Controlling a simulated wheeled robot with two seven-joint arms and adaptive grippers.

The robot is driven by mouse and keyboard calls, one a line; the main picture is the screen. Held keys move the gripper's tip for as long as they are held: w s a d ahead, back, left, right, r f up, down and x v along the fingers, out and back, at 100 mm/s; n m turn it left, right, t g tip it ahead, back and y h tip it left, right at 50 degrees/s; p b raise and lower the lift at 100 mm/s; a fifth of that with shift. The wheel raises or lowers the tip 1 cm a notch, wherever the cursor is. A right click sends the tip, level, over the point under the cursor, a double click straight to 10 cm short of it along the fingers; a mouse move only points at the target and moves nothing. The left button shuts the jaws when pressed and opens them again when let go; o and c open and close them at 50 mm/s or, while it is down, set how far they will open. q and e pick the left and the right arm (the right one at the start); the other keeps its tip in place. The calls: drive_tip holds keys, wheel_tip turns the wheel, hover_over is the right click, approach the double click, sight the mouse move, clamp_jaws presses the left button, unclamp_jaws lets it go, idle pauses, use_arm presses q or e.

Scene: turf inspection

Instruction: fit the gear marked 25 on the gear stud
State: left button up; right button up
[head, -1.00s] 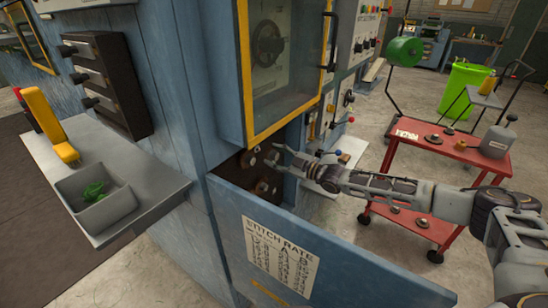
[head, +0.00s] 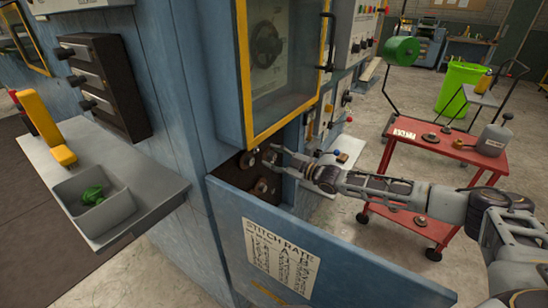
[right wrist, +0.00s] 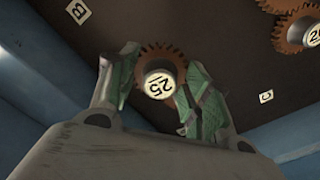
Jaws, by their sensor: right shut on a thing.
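The gear marked 25 (right wrist: 158,82) is a brown toothed ring with a pale round numbered hub, in the right wrist view. My right gripper (right wrist: 155,92) is shut on it, one greenish finger pad on each side of the hub. The gear is in front of the dark gear panel (right wrist: 210,40); I cannot tell whether it touches. The stud behind it is hidden. In the head view my right gripper (head: 274,157) reaches into the open compartment of the blue machine. My left gripper is not in view.
A B label (right wrist: 78,11) is at the upper left. The lowered blue door (head: 330,255) is below my arm. A red cart (head: 440,147) stands to the right.

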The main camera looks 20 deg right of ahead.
sight(258, 151)
drive_tip(key=shift+w+a, duration=0.2)
drive_tip(key=shift+w, duration=0.05)
drive_tip(key=shift+w+a, duration=0.55)
drive_tip(key=shift+w, duration=0.15)
drive_tip(key=shift+w+a+b, duration=0.1)
drive_tip(key=shift+w+b, duration=0.05)
drive_tip(key=shift+b, duration=0.15)
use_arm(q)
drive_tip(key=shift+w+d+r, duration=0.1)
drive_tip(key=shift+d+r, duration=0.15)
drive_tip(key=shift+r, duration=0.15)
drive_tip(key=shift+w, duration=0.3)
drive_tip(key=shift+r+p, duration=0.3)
use_arm(e)
drive_tip(key=shift+r, duration=0.1)
use_arm(q)
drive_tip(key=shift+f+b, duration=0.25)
drive_tip(key=shift+b, duration=0.05)
use_arm(e)
drive_tip(key=shift+x, duration=1.2)
